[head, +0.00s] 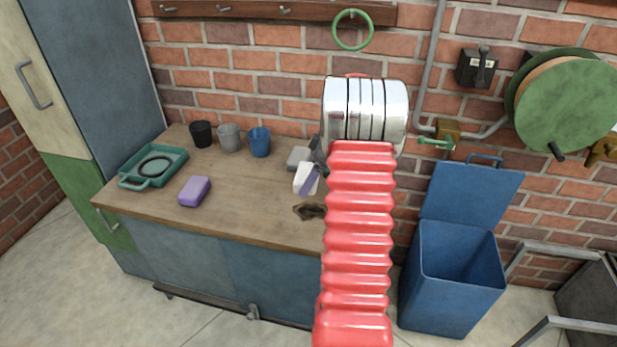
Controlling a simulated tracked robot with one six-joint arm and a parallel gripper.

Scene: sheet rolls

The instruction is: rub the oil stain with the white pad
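A white pad (304,177) with a purple strip along its side shows tilted near the right part of the wooden worktop, just left of my red arm. The oil stain (310,212) is a dark brown patch on the worktop, just below the pad in the picture; my arm may cover its right edge. My gripper (320,160) shows only as a dark piece beside the white pad, mostly hidden behind my arm. I cannot tell whether its fingers are closed on the pad, or whether the pad touches the wood.
A grey block (299,157) lies behind the white pad. A purple block (195,191) and a green tray (175,172) are on the left of the worktop (240,195). Black (202,134), grey (229,138) and blue (260,142) cups stand behind. A blue bin (445,285) stands right.

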